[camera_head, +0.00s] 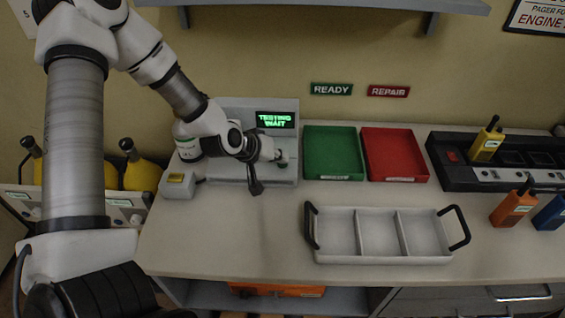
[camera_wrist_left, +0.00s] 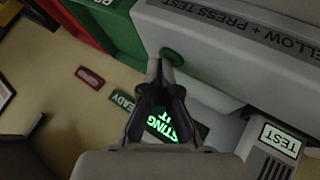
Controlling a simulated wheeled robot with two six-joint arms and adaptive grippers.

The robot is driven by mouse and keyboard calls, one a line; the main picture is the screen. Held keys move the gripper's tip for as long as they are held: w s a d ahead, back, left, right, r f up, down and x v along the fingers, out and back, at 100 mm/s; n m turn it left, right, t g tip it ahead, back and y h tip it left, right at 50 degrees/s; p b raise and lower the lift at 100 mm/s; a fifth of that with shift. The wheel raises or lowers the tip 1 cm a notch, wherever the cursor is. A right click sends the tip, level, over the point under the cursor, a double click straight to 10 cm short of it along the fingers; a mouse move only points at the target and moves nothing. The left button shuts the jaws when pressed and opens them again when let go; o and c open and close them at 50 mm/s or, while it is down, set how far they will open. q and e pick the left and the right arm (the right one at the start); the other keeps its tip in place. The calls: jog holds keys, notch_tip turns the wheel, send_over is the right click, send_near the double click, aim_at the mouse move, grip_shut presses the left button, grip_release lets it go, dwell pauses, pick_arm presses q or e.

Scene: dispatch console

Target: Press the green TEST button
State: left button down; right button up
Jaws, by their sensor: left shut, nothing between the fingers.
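The green button (camera_wrist_left: 172,57) shows in the left wrist view on the grey tester console, just beyond my fingertips. My left gripper (camera_wrist_left: 158,66) is shut and empty, its tips at the button's near edge; whether they touch it I cannot tell. In the head view my left gripper (camera_head: 279,157) is over the right part of the tester (camera_head: 230,108), and the button is not clearly seen there. The tester's screen (camera_head: 275,120) is lit green and reads "TESTING WAIT". A grey device (camera_wrist_left: 275,150) with a lit "TEST" label shows in the wrist view. My right gripper is out of view.
A green tray (camera_head: 333,152) and a red tray (camera_head: 394,155) stand right of the tester. A white three-part tray (camera_head: 380,259) lies in front. A black rack (camera_head: 455,178), a yellow radio (camera_head: 487,140) and an orange radio (camera_head: 513,206) are at right. The front left counter is clear.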

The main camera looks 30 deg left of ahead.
pick_arm(q)
jog(key=shift+r+p, duration=0.8)
jog(key=shift+r, duration=0.05)
notch_tip(320, 180, up, 5)
jog(key=p, duration=0.4)
jog(key=shift+p, duration=0.35)
jog(key=shift+f, duration=0.1)
